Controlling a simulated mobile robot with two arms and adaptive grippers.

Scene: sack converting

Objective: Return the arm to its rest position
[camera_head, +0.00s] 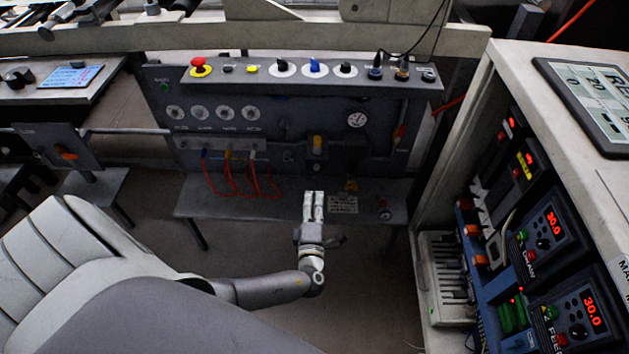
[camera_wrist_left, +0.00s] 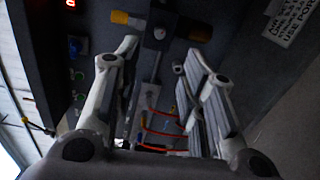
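My left arm (camera_head: 265,288) comes in from the left, low in the head view, and is bent at a joint. My left gripper (camera_head: 313,194) points up the picture, in front of the grey machine panel. In the left wrist view its two fingers stand apart with nothing held between them, so the left gripper (camera_wrist_left: 161,54) is open and empty. Beyond the fingers, that view shows red tubes (camera_wrist_left: 160,132) and a yellow-ended fitting (camera_wrist_left: 128,19). My right gripper is not in view.
The grey machine panel (camera_head: 270,112) carries a red button (camera_head: 200,65), knobs and gauges. Its lower ledge (camera_head: 235,203) lies close to the gripper. A cabinet with red "30.0" displays (camera_head: 553,223) stands at the right. Bare floor (camera_head: 375,290) shows right of the arm.

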